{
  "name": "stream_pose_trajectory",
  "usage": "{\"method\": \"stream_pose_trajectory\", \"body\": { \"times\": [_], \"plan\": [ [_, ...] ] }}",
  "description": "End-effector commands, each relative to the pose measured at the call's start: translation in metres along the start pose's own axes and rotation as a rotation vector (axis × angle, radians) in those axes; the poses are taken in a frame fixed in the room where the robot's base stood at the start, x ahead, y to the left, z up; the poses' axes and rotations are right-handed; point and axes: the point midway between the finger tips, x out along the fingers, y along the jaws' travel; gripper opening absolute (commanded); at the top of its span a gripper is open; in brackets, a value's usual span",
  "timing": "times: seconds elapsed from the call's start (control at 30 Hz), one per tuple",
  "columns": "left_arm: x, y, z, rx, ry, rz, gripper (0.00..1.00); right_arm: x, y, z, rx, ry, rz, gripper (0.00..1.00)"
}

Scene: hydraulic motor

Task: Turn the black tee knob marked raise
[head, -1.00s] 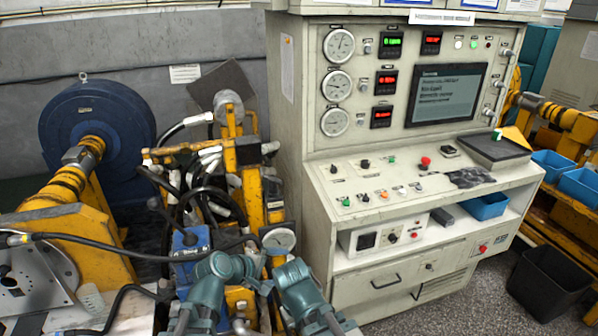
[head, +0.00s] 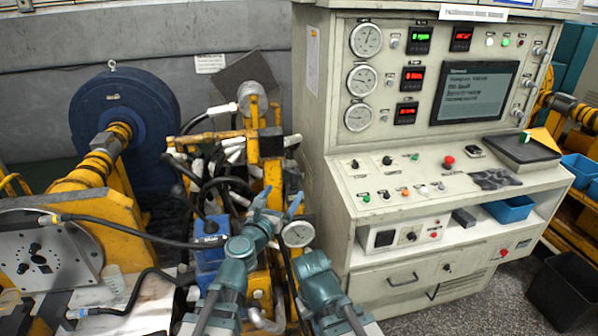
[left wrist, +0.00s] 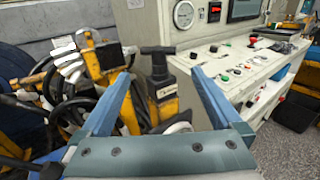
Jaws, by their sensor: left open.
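The black tee knob (left wrist: 158,51) shows in the left wrist view as a crossbar on a short black stem. It stands upright over a yellow block with a small label (left wrist: 167,91). My left gripper (left wrist: 160,73) is open, with one blue finger on each side of the knob in the picture. No contact shows, and the distance to the knob is hard to judge. In the head view my left gripper (head: 281,194) reaches toward the yellow valve stand; I cannot make out the knob clearly there. My right arm shows at the bottom of the head view, but its fingers do not.
A round gauge (head: 298,234) sits just right of my left gripper. Black hoses (head: 215,190) crowd the left side. The control console (head: 420,150) stands close on the right. A blue block (head: 209,240) lies left of my left arm.

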Motion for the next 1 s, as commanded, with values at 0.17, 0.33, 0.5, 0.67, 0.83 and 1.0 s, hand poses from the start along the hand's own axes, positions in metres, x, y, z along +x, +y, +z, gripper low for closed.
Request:
{"method": "stream_pose_trajectory", "body": {
  "times": [0.17,0.33,0.5,0.67,0.83,1.0],
  "plan": [
    [0.022,0.000,0.000,0.002,0.000,-0.002,0.99,0.000,0.000,0.000,0.000,0.000,0.000,0.00],
    [0.053,0.000,0.000,0.003,0.000,-0.002,0.99,0.000,0.000,0.000,0.000,0.000,0.000,0.00],
    [0.089,0.000,0.000,0.003,-0.001,-0.002,0.99,0.000,0.000,0.000,0.000,0.000,0.000,0.00],
    [0.118,0.000,0.000,0.003,-0.001,-0.002,0.99,0.000,0.000,0.000,0.000,0.000,0.000,0.00],
    [0.132,-0.001,0.000,0.003,-0.001,-0.001,0.99,0.000,0.000,0.000,0.000,0.000,0.000,0.00],
    [0.132,-0.001,0.000,0.003,-0.001,-0.001,0.99,0.000,0.000,0.000,0.000,0.000,0.000,0.00]
  ]
}}
